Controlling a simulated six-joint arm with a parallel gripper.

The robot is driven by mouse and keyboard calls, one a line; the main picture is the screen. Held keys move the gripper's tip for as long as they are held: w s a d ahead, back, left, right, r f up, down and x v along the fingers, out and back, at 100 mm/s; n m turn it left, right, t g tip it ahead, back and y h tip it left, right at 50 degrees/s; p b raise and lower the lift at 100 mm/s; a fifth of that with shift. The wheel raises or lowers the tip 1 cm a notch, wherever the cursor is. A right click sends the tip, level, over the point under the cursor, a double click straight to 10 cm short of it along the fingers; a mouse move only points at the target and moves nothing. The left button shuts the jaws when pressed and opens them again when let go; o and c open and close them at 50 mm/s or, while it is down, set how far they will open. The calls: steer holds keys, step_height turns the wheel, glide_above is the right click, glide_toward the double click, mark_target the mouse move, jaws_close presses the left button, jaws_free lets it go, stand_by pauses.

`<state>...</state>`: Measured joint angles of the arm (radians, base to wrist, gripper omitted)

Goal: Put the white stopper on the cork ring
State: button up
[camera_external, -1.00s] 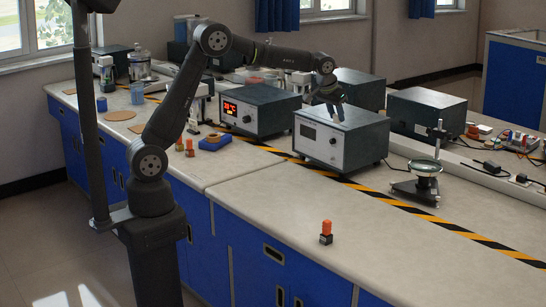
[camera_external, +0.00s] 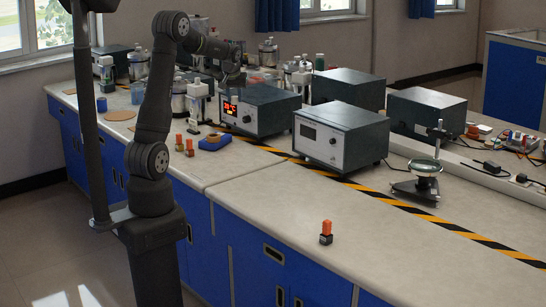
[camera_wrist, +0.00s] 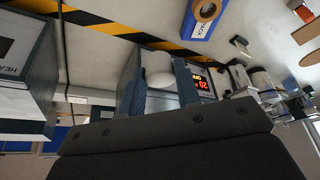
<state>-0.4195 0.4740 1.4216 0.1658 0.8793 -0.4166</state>
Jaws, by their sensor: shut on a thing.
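The white stopper (camera_wrist: 158,69) is a short white cylinder between the two fingers of my gripper (camera_wrist: 160,76) in the wrist view. My gripper (camera_external: 237,79) is shut on it and held up in the air, above and behind the box with the red display in the external view. The stopper cannot be made out there. A tan ring (camera_wrist: 207,10), which may be the cork ring, sits on a blue block (camera_wrist: 195,25) at the top of the wrist view. The same blue block (camera_external: 214,143) stands near the bench's front edge, apart from my gripper.
The box with the red display (camera_external: 258,109) and a grey box (camera_external: 341,136) stand on the bench. Flat tan discs (camera_external: 120,115) lie at the left. Orange-topped bottles (camera_external: 189,150) stand left of the blue block. The front right bench is mostly clear around another orange-topped bottle (camera_external: 326,232).

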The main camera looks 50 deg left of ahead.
steer(key=s+a, duration=0.1)
glide_above(213, 138)
steer(key=w+a, duration=0.1)
steer(key=a, duration=0.1)
step_height(213, 138, down, 12)
steer(key=shift+w+f, duration=0.15)
steer(key=shift+f, duration=1.9)
steer(key=shift+f, duration=0.1)
steer(key=shift+f, duration=0.15)
steer(key=o, duration=0.9)
steer(key=shift+o, duration=0.2)
